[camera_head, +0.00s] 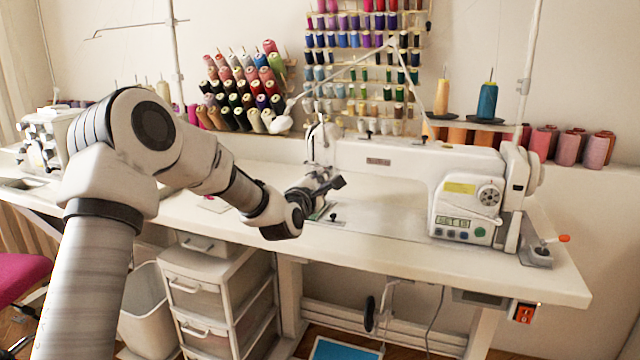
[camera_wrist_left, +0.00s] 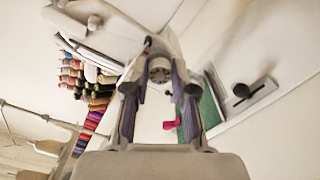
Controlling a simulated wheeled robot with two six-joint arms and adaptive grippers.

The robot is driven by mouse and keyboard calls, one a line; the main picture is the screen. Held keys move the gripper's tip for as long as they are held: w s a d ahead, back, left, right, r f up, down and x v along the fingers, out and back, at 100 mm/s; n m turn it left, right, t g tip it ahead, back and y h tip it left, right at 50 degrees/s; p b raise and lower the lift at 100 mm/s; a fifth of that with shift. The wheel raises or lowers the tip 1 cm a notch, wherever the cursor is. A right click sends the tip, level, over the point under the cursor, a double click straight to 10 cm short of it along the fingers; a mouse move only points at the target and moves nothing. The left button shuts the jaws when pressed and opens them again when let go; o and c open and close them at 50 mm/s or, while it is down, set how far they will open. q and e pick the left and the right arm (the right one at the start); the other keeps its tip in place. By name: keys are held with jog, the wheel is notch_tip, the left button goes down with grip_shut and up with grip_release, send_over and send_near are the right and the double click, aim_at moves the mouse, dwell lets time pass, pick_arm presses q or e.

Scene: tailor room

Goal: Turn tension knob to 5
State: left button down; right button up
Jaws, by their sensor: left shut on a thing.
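The white sewing machine (camera_head: 400,160) stands on the table, with its needle-end head at the left. My left gripper (camera_head: 320,188) is at the front of that head. In the left wrist view, the small round grey tension knob (camera_wrist_left: 159,69) sits between the fingertips of my left gripper (camera_wrist_left: 160,84), which is shut on it. The fingers and the arm hide the knob in the head view. Its number markings are too small to read. My right gripper is in neither view.
The white sewing table (camera_head: 380,243) is mostly clear in front of the machine. A larger dial (camera_head: 489,195) and a lit panel (camera_head: 455,225) are on the machine's right end. Thread racks (camera_head: 365,60) stand behind. A drawer unit (camera_head: 205,295) is below.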

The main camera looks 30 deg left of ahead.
pick_arm(q)
jog(key=c, duration=1)
grip_release()
jog(key=shift+a, duration=0.1)
jog(key=shift+o, duration=0.2)
jog(key=v, duration=1.2)
jog(key=shift+f, duration=0.1)
